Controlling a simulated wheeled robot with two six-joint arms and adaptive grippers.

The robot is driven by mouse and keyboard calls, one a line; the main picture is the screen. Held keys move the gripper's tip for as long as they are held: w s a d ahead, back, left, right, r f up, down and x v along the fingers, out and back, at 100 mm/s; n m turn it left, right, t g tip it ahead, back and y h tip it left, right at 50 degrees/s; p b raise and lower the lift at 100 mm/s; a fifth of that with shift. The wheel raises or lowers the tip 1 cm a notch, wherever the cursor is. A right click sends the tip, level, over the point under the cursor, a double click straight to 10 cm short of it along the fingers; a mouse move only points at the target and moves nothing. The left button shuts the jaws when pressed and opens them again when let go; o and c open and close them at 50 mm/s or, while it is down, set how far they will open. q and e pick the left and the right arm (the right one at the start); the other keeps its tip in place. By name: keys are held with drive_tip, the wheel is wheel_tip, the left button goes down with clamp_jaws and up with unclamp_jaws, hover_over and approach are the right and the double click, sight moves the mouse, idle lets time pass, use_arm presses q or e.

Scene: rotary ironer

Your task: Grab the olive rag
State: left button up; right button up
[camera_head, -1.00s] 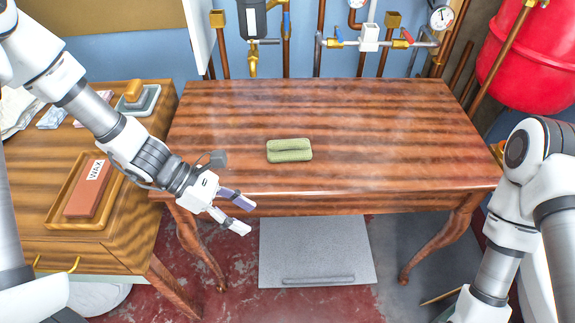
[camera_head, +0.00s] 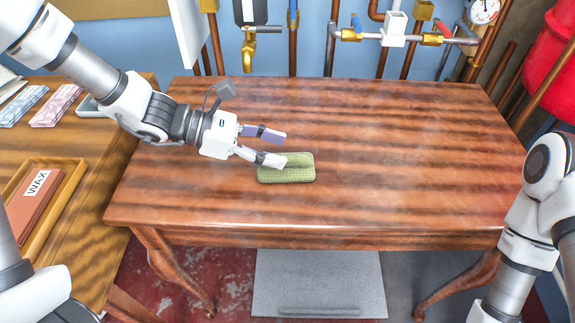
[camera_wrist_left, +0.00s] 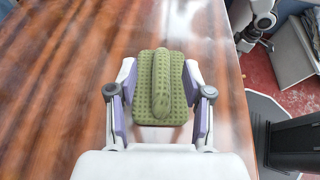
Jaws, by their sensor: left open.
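The olive rag (camera_head: 290,169) is a folded, textured green cloth lying on the wooden table. In the left wrist view the rag (camera_wrist_left: 160,85) lies straight ahead, with a raised ridge along its middle and a waffle-like surface. My left gripper (camera_head: 276,148) is open at the rag's left end, with one finger overlapping the rag's edge in the head view. In the wrist view the open fingers of the left gripper (camera_wrist_left: 160,100) stand on either side of the rag's near part. My right gripper is out of view; only my right arm shows.
The wooden table (camera_head: 400,140) is otherwise clear. A side cabinet at left holds a wax block (camera_head: 38,195) in a tray and folded cloths (camera_head: 57,105). Pipes and a brass tap (camera_head: 248,55) line the back wall. A grey mat (camera_head: 318,283) lies under the table.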

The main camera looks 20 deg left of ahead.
sight(299, 157)
use_arm(q)
drive_tip(key=b+x, duration=0.1)
drive_tip(key=x, duration=0.3)
drive_tip(key=shift+d+f, duration=0.1)
drive_tip(key=shift+d, duration=0.2)
clamp_jaws()
